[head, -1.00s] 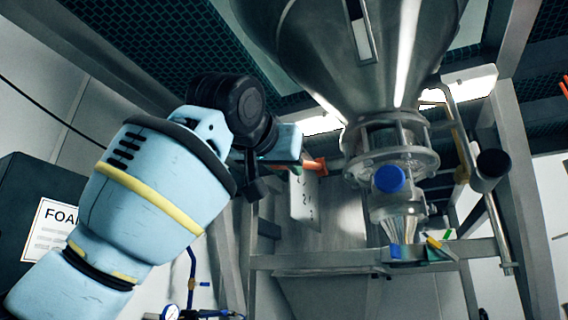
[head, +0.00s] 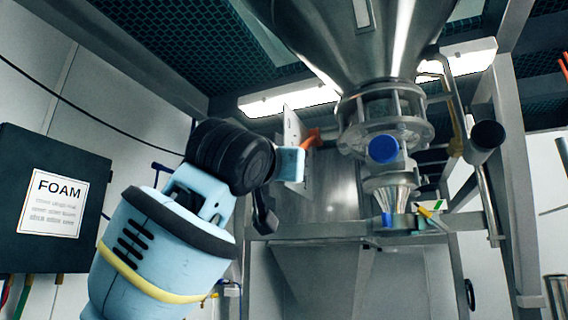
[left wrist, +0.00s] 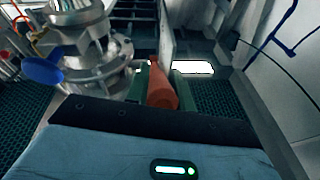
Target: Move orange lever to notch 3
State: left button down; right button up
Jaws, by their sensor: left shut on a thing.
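The orange lever (head: 311,136) sits beside an upright pale plate (head: 293,128), left of the hopper outlet in the head view. The plate has small dark marks too small to read here, so I cannot tell which notch the lever is at. My left gripper (head: 296,156) is at the lever and shut on it. Part of the lever is hidden by the gripper. In the left wrist view the lever (left wrist: 160,88) stands just beyond my light blue gripper body. My right gripper is not in view.
The steel hopper (head: 365,55) with its flanged outlet (head: 385,122) and blue round cap (head: 384,149) is right of the lever. A pipe (head: 484,136) stands farther right. A dark FOAM box (head: 25,170) is on the left wall. A steel frame beam (head: 330,231) runs below.

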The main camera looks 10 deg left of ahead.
pick_arm(q)
jog(key=c, duration=1.2)
grip_release()
jog(key=v, duration=0.8)
jog(key=shift+w, duration=0.1)
